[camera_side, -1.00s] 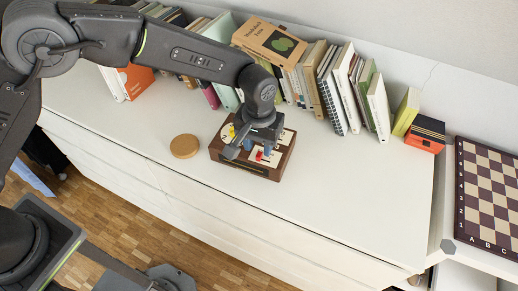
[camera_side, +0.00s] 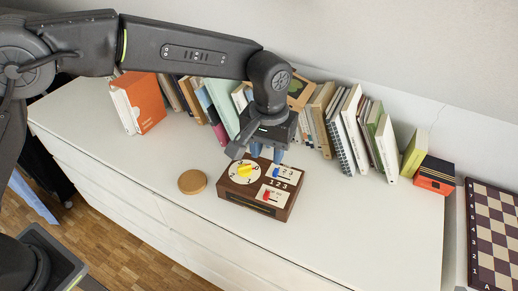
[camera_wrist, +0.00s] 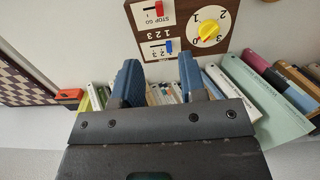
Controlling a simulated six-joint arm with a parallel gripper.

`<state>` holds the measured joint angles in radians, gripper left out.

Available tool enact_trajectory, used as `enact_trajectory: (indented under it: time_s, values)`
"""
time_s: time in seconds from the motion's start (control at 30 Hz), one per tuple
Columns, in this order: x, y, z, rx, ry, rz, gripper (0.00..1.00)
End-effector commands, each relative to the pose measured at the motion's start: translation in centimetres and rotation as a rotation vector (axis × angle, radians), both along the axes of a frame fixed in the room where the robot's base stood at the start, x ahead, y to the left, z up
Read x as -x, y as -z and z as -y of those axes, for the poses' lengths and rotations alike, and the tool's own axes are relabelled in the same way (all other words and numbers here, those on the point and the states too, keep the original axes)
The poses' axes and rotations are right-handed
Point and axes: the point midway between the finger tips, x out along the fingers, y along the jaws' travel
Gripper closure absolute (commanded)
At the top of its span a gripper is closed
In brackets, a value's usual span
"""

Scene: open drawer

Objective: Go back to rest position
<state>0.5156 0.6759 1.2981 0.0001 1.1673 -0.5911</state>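My gripper (camera_side: 266,154) is raised above the back edge of a brown wooden control box (camera_side: 240,202), apart from it. Its two blue fingers show in the wrist view (camera_wrist: 160,78) with a clear gap and nothing between them, so it is open. The box has a white dial with a yellow knob (camera_side: 245,170), a slider with a red handle (camera_side: 266,196) and a slider with a blue handle (camera_side: 276,172). The wrist view also shows the yellow knob (camera_wrist: 208,30), red handle (camera_wrist: 159,8) and blue handle (camera_wrist: 168,45).
A round wooden disc (camera_side: 192,182) lies left of the box on the white dresser top (camera_side: 345,225). A row of books (camera_side: 350,130) stands along the wall behind my gripper. An orange-and-black box (camera_side: 434,175) and a chessboard (camera_side: 495,235) are at the right. The dresser's front right is clear.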

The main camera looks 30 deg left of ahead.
Motion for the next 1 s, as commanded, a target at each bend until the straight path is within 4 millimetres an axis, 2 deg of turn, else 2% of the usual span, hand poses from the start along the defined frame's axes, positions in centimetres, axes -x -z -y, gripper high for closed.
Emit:
enact_trajectory:
  time_s: [0.17, 0.27, 0.37, 0.47, 0.6, 0.7, 0.83, 1.0]
  values:
    - [0.0, -0.1, -0.1, 0.001, 0.000, 0.001, 0.62]
    - [0.1, -1.2, -1.0, 0.008, -0.001, 0.015, 0.62]
    - [0.6, -3.6, -3.2, 0.022, 0.001, 0.044, 0.62]
    - [1.8, -6.8, -6.6, 0.039, 0.006, 0.090, 0.62]
    - [4.7, -10.5, -11.4, 0.055, 0.018, 0.161, 0.62]
    - [7.2, -12.3, -14.6, 0.059, 0.026, 0.213, 0.62]
    - [11.0, -13.8, -18.2, 0.056, 0.036, 0.282, 0.62]
    - [16.3, -14.0, -22.0, 0.037, 0.049, 0.374, 0.62]
